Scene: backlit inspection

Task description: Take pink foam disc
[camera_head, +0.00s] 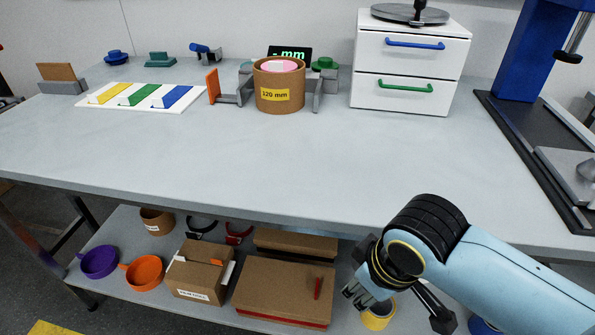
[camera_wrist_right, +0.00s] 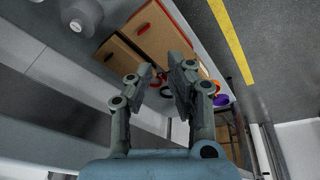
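The pink foam disc (camera_head: 278,65) shows as a pink top inside the rim of a brown tube (camera_head: 280,98) marked "120 mm". The tube stands upright at the back middle of the table, between grey jaws of a measuring fixture (camera_head: 318,91). The disc's sides are hidden by the tube. My right gripper (camera_head: 396,300) is low, in front of the table edge, far from the disc. It also shows in the right wrist view (camera_wrist_right: 163,77), with a gap between its fingers and nothing held. My left gripper is not in view.
The table (camera_head: 240,160) is clear in front of the fixture. A white drawer unit (camera_head: 410,75) stands to its right, a colour-striped board (camera_head: 140,96) to its left. The lower shelf holds cardboard boxes (camera_head: 285,288), an orange cup (camera_head: 142,272) and a purple cup (camera_head: 98,262).

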